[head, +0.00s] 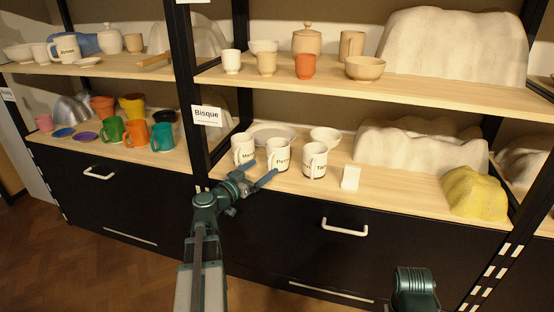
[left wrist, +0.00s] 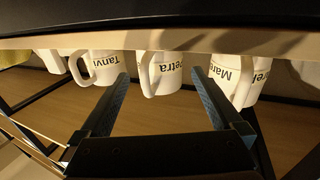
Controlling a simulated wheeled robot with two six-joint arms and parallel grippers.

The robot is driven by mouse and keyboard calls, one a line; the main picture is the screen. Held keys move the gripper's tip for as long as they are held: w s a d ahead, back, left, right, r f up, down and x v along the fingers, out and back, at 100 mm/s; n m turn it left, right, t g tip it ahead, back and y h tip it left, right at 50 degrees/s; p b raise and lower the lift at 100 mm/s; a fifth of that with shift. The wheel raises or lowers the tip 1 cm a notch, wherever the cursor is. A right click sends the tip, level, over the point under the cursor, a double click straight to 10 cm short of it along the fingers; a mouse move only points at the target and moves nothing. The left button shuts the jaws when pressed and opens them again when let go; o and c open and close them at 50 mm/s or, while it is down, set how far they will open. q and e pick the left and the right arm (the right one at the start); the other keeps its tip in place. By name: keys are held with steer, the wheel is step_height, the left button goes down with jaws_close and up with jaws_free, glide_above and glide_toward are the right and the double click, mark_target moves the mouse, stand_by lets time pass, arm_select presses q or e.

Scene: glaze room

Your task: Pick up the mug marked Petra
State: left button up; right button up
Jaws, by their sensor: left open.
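The white mug marked Petra (head: 278,157) stands on the lower right shelf, in the middle of a row of three white mugs. In the left wrist view, which is upside down, the Petra mug (left wrist: 166,76) lies beyond and between my fingertips, with its handle on the picture's left. My left gripper (head: 263,172) is open and empty at the shelf's front edge, just in front of the mug. Its two fingers also show in the left wrist view (left wrist: 160,76). My right gripper is not in view; only part of that arm shows at the bottom right.
The mug marked Marek (head: 242,150) stands close on the left, the one marked Tanvi (head: 314,162) on the right. A small white block (head: 350,177) stands further right. A plate (head: 272,132) and bowl (head: 326,138) are behind. The upper shelf (head: 420,93) hangs above.

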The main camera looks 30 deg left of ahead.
mark_target(277, 156)
arm_select(q)
steer(key=shift+w+d, duration=0.2)
steer(key=shift+w, duration=1.65)
steer(key=w, duration=0.5)
steer(key=shift+w+d+r+p, duration=0.1)
steer(key=shift+d+r+p, duration=0.15)
steer(key=shift+d+p, duration=0.1)
steer(key=c, duration=1.3)
steer(key=shift+r, duration=0.1)
step_height(277, 156, up, 10)
steer(key=p, duration=1)
